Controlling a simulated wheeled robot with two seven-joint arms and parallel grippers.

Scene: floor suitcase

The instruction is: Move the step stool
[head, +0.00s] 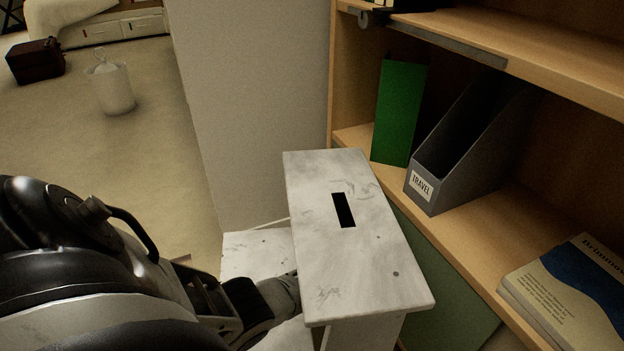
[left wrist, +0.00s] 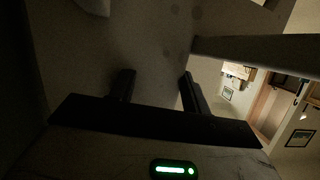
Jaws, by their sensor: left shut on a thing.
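The step stool (head: 365,250) stands upright close in front of the bookshelf in the head view. It is worn white, with a dark slot in its top and a lower step on its left side. My left gripper (head: 286,287) reaches in from the left below the top board, over the lower step, and is shut on the stool. The top board partly hides its fingertips. In the left wrist view, the two dark fingers (left wrist: 155,82) are against a dim, pale surface of the stool; the exact gripped edge is too dark to tell. My right gripper is not in view.
The wooden bookshelf (head: 455,225) borders the stool on the right, holding a green binder (head: 399,110), a grey file holder (head: 432,190) and books (head: 575,290). A pale wall (head: 255,110) stands behind. Open carpet lies left, with a white bin (head: 110,90) and a dark red case (head: 36,62).

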